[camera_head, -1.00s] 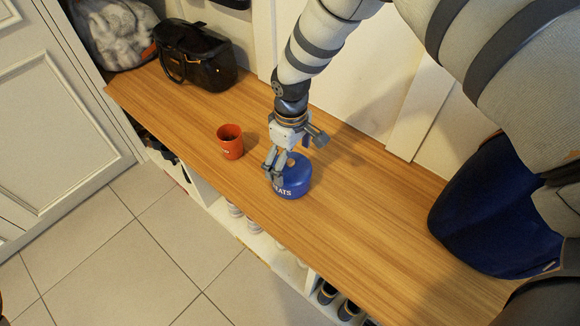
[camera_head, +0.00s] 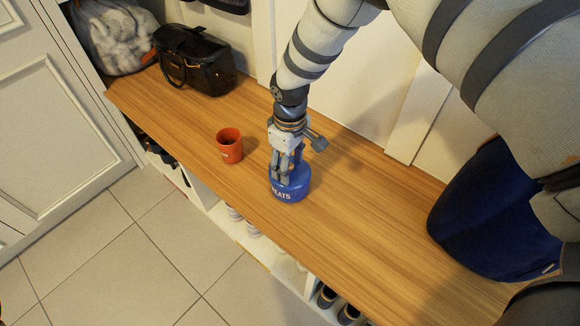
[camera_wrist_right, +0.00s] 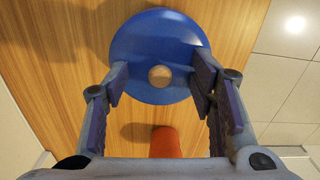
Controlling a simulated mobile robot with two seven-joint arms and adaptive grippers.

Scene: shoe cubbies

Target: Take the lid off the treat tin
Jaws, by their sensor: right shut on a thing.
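The treat tin (camera_head: 291,193) is a squat blue tin with white lettering on its side, standing upright on the wooden bench. Its round blue lid (camera_wrist_right: 160,38) has a small wooden knob (camera_wrist_right: 160,76) in the middle. My right gripper (camera_head: 283,178) points down over the tin, with its fingers at the lid. In the right wrist view the fingers (camera_wrist_right: 160,88) lie on either side of the lid, shut on it, with the knob between them. The lid looks seated on the tin; I see no gap. My left gripper is not in view.
An orange cup (camera_head: 230,147) stands on the bench left of the tin. A black handbag (camera_head: 196,60) and a grey bag (camera_head: 113,35) are at the far left end. Shoes (camera_head: 337,301) sit in cubbies below.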

